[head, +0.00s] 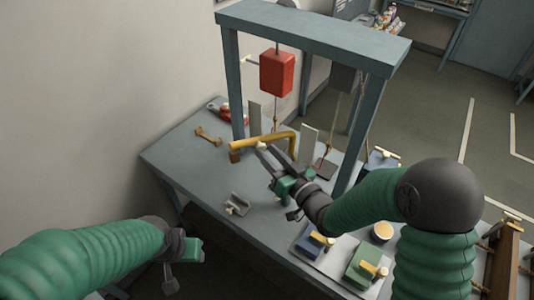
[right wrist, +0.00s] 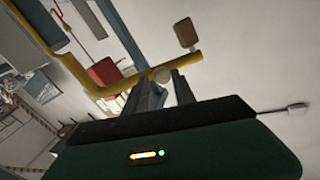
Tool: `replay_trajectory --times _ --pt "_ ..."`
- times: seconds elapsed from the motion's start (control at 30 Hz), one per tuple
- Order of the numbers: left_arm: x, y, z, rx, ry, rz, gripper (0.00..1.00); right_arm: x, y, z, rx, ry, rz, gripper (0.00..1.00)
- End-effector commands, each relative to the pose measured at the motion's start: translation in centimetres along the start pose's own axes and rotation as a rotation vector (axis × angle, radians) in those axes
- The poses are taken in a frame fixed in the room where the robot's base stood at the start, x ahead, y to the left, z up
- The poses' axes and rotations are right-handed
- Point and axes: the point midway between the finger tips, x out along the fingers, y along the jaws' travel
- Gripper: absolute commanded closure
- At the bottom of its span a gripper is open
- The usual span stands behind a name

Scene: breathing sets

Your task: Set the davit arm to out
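The davit arm (head: 268,136) is a bent yellow tube on the bench below the blue-grey frame. It also crosses the upper part of the right wrist view (right wrist: 112,88). A pale round knob (head: 262,146) sits on it, and a brown block (right wrist: 186,33) is at one end. My right gripper (head: 265,152) reaches the knob. In the right wrist view its two fingers (right wrist: 163,88) stand apart with the knob at their tips; whether they press on it is unclear. My left gripper (head: 182,270) is at the lower left, away from the davit arm; its finger gap is unclear.
A red block (head: 277,73) hangs from the blue-grey frame (head: 310,33) behind the davit arm. A grey bracket (head: 238,203) lies on the bench in front. Blue (head: 312,240) and green (head: 364,267) boxes with yellow handles stand near the front edge.

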Motion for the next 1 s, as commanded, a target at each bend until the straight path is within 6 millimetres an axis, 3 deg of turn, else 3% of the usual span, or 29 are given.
replay_trajectory --times 0.03,0.2,1.0 --pt "-0.01 0.03 -0.01 0.001 0.000 0.000 0.54 0.03 0.12 -0.02 0.000 0.001 0.005 0.79" --pt "-0.01 0.03 -0.02 0.001 0.000 0.000 0.54 0.45 -0.07 0.01 -0.006 0.001 0.014 1.00" --pt "0.01 0.02 -0.01 0.001 0.000 0.000 0.54 0.42 0.13 0.09 -0.005 -0.001 0.016 1.00"
